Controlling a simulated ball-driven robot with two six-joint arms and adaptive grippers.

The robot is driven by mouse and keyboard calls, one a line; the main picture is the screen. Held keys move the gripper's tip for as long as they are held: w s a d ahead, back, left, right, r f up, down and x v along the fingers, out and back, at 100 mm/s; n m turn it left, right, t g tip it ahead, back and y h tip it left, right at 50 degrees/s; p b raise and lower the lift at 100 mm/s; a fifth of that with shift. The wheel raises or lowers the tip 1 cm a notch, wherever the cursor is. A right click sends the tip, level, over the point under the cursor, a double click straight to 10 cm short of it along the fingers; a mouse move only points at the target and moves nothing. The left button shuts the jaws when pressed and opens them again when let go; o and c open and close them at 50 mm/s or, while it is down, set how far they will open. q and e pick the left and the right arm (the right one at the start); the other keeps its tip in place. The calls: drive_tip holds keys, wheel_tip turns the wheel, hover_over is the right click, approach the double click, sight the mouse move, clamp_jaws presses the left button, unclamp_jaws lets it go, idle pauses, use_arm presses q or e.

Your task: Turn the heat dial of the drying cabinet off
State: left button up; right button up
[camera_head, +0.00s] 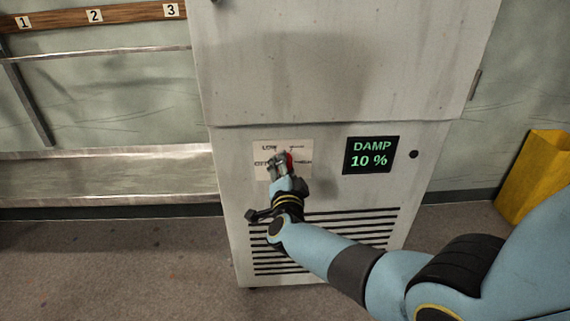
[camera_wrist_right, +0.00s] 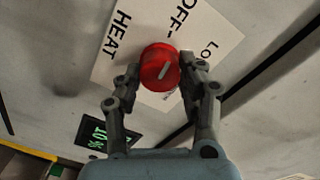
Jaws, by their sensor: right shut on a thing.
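The drying cabinet (camera_head: 330,60) is a pale grey metal box in the head view. Its red round heat dial (camera_wrist_right: 158,70) sits on a white label plate (camera_wrist_right: 115,60) printed HEAT, OFF and LO. The dial's pale pointer line slants toward the upper right in the wrist view, roughly between OFF and LO. My right gripper (camera_head: 283,162) is shut on the dial, one finger on each side, as the right wrist view also shows. In the head view the gripper hides much of the dial. My left gripper is not in view.
A black display (camera_head: 370,155) reading DAMP 10 % is right of the dial, with a dark round knob (camera_head: 413,154) beyond it. Vent slots (camera_head: 370,222) lie below. A yellow container (camera_head: 538,172) stands at the right. A numbered wooden rail (camera_head: 120,14) and metal shelf are at the left.

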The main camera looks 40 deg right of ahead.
drive_tip(key=shift+a+n, duration=0.1)
drive_tip(key=shift+n, duration=0.6)
drive_tip(key=shift+f, duration=0.1)
drive_tip(key=o, duration=1.2)
drive_tip(key=v, duration=1.2)
